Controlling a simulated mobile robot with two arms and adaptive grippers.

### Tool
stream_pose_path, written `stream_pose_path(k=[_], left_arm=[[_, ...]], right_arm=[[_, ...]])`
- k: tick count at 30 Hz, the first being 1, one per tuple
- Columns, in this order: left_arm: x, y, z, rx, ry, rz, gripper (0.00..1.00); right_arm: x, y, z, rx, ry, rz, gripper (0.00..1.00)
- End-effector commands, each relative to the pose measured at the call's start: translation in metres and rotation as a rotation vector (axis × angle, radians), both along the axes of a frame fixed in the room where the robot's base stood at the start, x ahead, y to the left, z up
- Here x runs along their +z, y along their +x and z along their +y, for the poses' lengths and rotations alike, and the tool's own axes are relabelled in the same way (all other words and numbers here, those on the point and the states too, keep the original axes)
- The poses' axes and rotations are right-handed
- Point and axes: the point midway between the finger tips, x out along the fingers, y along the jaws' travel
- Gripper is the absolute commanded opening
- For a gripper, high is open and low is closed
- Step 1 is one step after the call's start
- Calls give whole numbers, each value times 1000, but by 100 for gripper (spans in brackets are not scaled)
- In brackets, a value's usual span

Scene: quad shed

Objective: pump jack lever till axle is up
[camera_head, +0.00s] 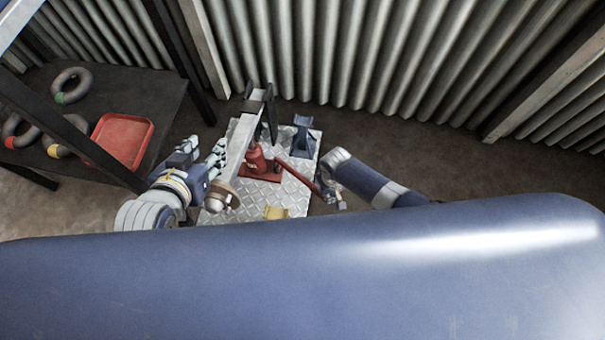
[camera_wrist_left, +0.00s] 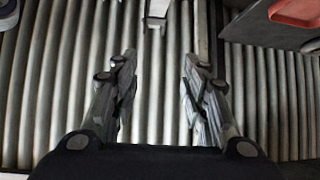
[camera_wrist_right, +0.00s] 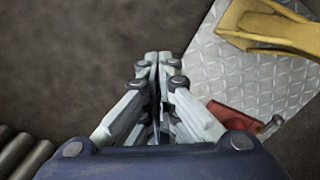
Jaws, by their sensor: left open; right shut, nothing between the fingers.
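The red jack (camera_head: 257,162) stands on a metal tread plate (camera_head: 296,202) under the grey axle beam (camera_head: 243,142). A hub (camera_head: 221,197) sits at the beam's near end. The red jack lever (camera_head: 300,179) slants down to the right from the jack. My right gripper (camera_head: 333,199) is shut beside the lever's outer end; its fingers (camera_wrist_right: 165,60) are together and empty. A red part (camera_wrist_right: 238,117), probably the lever, shows partly behind them; I cannot tell whether they touch. My left gripper (camera_head: 206,148) is open and empty, left of the beam; its fingers (camera_wrist_left: 157,70) are wide apart.
A blue stand (camera_head: 303,136) is on the plate behind the jack. A yellow chock (camera_head: 276,212) is at the plate's near edge, also in the right wrist view (camera_wrist_right: 268,30). A dark table (camera_head: 160,100) with a red tray (camera_head: 123,140) stands left. Corrugated wall (camera_head: 350,50) is behind.

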Motion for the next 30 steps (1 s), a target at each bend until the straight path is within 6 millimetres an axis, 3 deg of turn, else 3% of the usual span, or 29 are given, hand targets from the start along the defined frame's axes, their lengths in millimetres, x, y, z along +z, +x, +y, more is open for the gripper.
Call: stream_pose_path(k=[30], left_arm=[[63, 44, -21, -26, -87, -372, 41]], right_arm=[[-20, 0, 1, 0, 1, -1, 0]])
